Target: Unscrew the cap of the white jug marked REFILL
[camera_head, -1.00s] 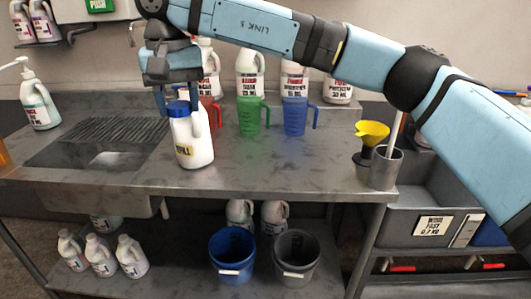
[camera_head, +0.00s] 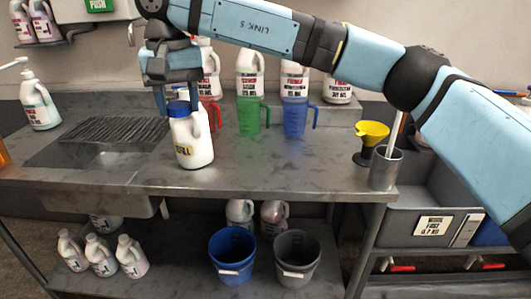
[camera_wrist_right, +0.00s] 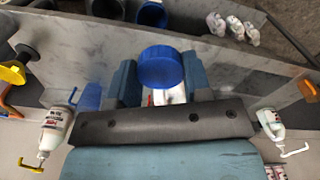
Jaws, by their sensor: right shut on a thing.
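The white jug (camera_head: 190,140) stands upright on the steel counter, right of the sink. Its front label is partly turned away, so only the last letters of REFILL show. Its blue cap (camera_head: 178,108) is on the neck. My right gripper (camera_head: 176,98) reaches down from above and is shut on the cap. In the right wrist view the blue cap (camera_wrist_right: 160,67) sits between the two blue fingers of my right gripper (camera_wrist_right: 161,80), with the white jug body mostly hidden behind it. My left gripper is not in view.
Red, green (camera_head: 250,115) and blue (camera_head: 298,117) measuring jugs stand behind, before several white bottles. The sink (camera_head: 105,155) is at left with a pump bottle (camera_head: 38,103). A yellow funnel (camera_head: 372,132) and metal cup (camera_head: 384,170) are at right. The counter's middle is clear.

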